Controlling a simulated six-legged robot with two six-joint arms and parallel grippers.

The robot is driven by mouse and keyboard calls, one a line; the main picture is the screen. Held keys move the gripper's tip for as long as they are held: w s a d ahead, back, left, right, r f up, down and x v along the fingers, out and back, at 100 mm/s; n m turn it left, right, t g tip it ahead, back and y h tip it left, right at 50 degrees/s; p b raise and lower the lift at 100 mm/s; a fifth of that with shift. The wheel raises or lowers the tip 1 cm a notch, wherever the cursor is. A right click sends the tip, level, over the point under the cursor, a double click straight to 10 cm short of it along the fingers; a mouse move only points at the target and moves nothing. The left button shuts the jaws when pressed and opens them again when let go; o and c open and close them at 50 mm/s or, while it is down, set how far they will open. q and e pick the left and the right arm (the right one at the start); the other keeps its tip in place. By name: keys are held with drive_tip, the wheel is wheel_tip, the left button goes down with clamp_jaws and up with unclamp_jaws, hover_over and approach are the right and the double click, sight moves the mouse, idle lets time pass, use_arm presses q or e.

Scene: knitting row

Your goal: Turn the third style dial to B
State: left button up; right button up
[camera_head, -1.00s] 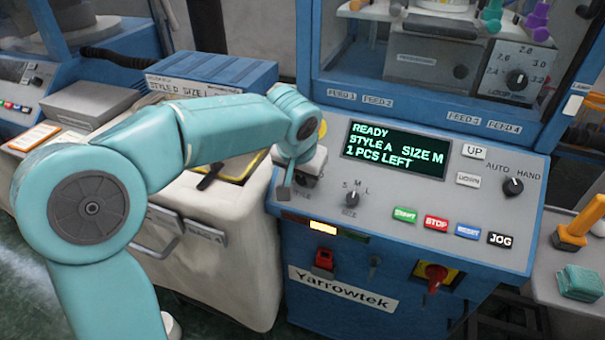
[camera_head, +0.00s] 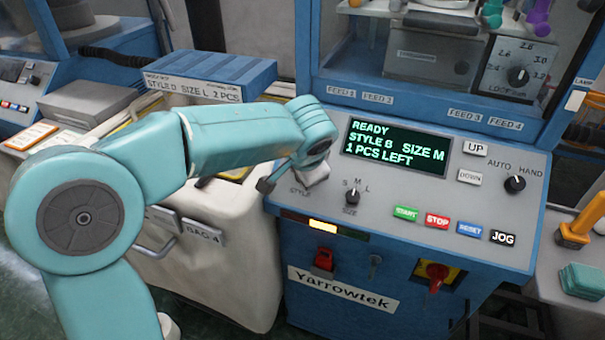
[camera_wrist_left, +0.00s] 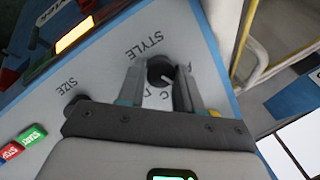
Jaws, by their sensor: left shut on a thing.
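The style dial (camera_wrist_left: 160,71) is a dark round knob with a light pointer line, on the sloped grey panel by the word STYLE. In the left wrist view it sits between the two fingers of my left gripper (camera_wrist_left: 160,84), which is shut on it. In the head view my left gripper (camera_head: 305,182) is at the panel's left end and hides the dial. The green display (camera_head: 397,147) reads READY, STYLE B, SIZE M, 1 PCS LEFT. My right gripper is not in view.
The size dial (camera_head: 352,196) stands just right of the style dial. START (camera_head: 405,213), STOP (camera_head: 437,221), RESET (camera_head: 469,229) and JOG (camera_head: 502,238) buttons line the panel's lower edge. A red switch (camera_head: 433,276) sits below. A blue ribbed box (camera_head: 212,78) stands behind my left arm.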

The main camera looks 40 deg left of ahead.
use_arm(q)
drive_tip(key=shift+r+m, duration=0.1)
drive_tip(key=shift+m, duration=0.2)
drive_tip(key=o, duration=1)
drive_tip(key=shift+o, duration=0.2)
drive_tip(key=p+v, duration=0.2)
drive_tip(key=v, duration=1.4)
drive_tip(key=shift+d, duration=0.25)
